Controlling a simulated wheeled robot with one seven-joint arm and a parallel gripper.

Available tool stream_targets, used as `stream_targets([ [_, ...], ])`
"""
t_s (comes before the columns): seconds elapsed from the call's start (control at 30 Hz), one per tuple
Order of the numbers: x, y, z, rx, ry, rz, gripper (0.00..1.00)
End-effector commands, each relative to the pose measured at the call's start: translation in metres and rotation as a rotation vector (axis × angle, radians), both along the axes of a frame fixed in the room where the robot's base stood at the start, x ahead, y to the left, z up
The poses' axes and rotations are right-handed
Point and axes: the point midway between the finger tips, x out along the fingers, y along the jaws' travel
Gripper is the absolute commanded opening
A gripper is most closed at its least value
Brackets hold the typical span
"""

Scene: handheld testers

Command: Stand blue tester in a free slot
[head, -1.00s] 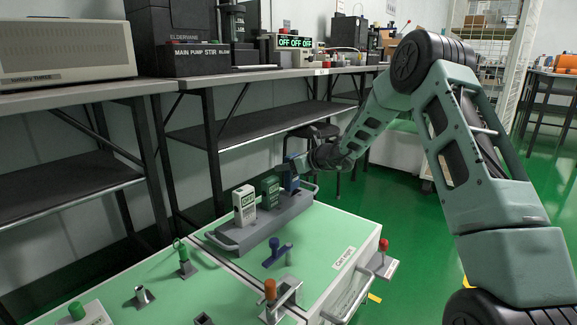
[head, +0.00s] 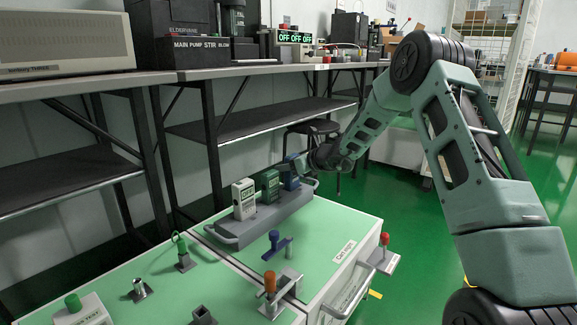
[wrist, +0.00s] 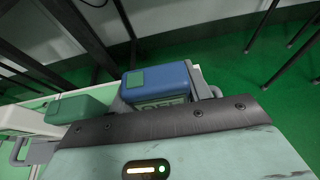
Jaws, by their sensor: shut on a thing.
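The blue tester (head: 291,182) is upright at the far right end of the grey rack (head: 270,220). My gripper (head: 299,166) is shut on it from above and behind; the fingers are mostly hidden. In the wrist view the blue tester (wrist: 160,82) shows just beyond my gripper's dark edge. Its lower end is hidden there, so I cannot tell how deep it sits in the rack. A green tester (head: 268,187) stands in the middle of the rack, and a white tester (head: 243,199) stands at the near left end.
The rack lies on a green-topped cabinet (head: 330,225) with handles at its ends. A blue-knobbed fitting (head: 275,243), an orange-knobbed latch (head: 270,283) and a green-ringed post (head: 181,252) stand in front. A dark shelving bench (head: 240,125) is behind.

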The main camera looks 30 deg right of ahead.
Motion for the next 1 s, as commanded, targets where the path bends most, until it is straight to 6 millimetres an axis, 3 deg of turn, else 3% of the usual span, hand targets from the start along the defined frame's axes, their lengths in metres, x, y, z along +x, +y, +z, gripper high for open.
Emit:
stream_targets([
  [1.0, 0.000, 0.000, -0.025, 0.000, -0.001, 0.000, 0.24],
])
